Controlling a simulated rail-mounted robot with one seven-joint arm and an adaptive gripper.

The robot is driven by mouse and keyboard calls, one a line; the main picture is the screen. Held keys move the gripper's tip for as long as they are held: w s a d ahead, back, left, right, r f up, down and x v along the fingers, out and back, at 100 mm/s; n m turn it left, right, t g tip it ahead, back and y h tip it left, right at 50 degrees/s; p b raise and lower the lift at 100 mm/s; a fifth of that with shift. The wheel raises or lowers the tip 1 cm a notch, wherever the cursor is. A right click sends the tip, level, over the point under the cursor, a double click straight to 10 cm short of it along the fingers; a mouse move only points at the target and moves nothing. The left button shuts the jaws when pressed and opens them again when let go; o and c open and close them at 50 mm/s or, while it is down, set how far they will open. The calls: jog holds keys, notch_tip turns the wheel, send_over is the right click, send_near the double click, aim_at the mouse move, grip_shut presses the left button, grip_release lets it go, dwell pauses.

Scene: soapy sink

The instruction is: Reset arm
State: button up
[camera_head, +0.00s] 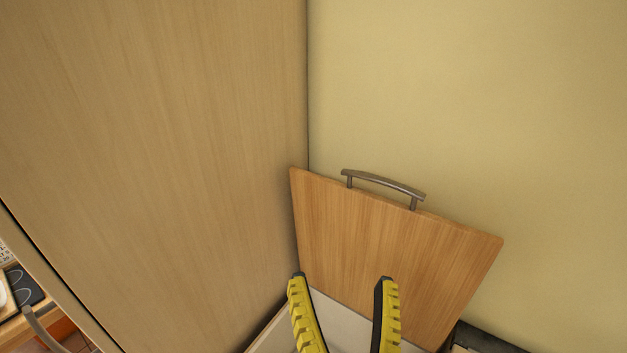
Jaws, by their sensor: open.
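My gripper (341,280) shows at the bottom middle, with its two yellow and black fingers apart and nothing between them. The fingers point up in the picture, in front of a wooden board (400,237) with a grey metal handle (382,183) on its top edge. I cannot tell how far the fingertips are from the board. The rest of my arm is out of view.
A tall wooden panel (150,130) fills the left side. A plain yellow wall (480,100) stands behind the board. A pale surface (342,319) lies below, between the fingers. A dark hob (24,287) shows at far left.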

jog(key=s+d+r+t+h, duration=0.2)
jog(key=s+d+r+t, duration=0.15)
jog(key=r, duration=0.35)
notch_tip(320, 180, up, 28)
jog(key=d+p, duration=0.1)
jog(key=p, duration=2.6)
jog(key=shift+w+n+g, duration=0.2)
jog(key=shift+n+g, duration=0.1)
jog(key=shift+g, duration=0.05)
